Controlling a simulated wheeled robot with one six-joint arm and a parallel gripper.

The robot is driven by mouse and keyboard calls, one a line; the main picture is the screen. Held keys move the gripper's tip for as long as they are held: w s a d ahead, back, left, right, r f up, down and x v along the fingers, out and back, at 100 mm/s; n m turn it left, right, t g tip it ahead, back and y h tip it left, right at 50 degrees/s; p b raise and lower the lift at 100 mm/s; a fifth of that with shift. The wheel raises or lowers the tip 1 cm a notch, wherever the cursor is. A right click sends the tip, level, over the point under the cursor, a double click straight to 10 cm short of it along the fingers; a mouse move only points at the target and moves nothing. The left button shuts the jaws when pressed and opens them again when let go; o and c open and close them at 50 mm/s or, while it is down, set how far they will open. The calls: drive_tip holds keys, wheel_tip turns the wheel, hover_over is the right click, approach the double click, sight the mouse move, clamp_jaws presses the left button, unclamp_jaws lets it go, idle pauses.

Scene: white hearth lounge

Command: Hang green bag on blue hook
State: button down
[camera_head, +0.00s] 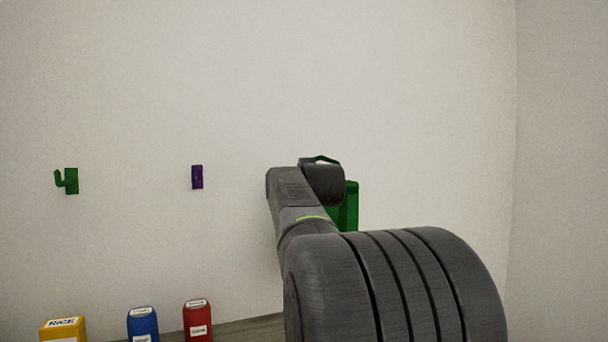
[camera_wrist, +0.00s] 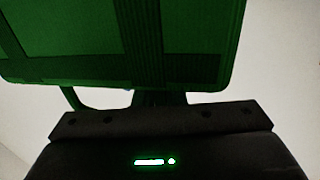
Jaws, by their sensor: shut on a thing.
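The green bag (camera_head: 348,206) shows partly behind my arm in the head view, in front of the white wall. A thin green strip shows above my dark gripper (camera_head: 323,183). In the wrist view the green bag (camera_wrist: 60,45) fills the upper part of the picture, with a dark strap pattern across it. My gripper (camera_wrist: 158,98) is shut on the bag at its edge; a green handle loop (camera_wrist: 75,99) shows to the left of the grip. The fingertips are mostly hidden. No blue hook is visible; my arm covers part of the wall.
A green hook (camera_head: 71,181) is on the wall at far left, and a purple hook (camera_head: 197,177) is right of it. Labelled yellow (camera_head: 62,329), blue (camera_head: 142,323) and red (camera_head: 197,320) containers stand below. The wall to the right of my arm is bare, up to a corner.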

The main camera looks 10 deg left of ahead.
drive_tip(key=w+a+f+b, duration=0.2)
drive_tip(key=w+a+f, duration=0.1)
drive_tip(key=w, duration=0.2)
drive_tip(key=shift+w+a+f, duration=0.15)
drive_tip(key=shift+a, duration=0.15)
idle(0.7)
idle(0.7)
drive_tip(key=c, duration=1.4)
unclamp_jaws()
drive_tip(key=shift+c, duration=0.2)
drive_tip(key=shift+f, duration=0.1)
drive_tip(key=b+v, duration=0.4)
drive_tip(key=v, duration=0.9)
drive_tip(key=shift+s+d, duration=0.15)
drive_tip(key=shift+s, duration=0.2)
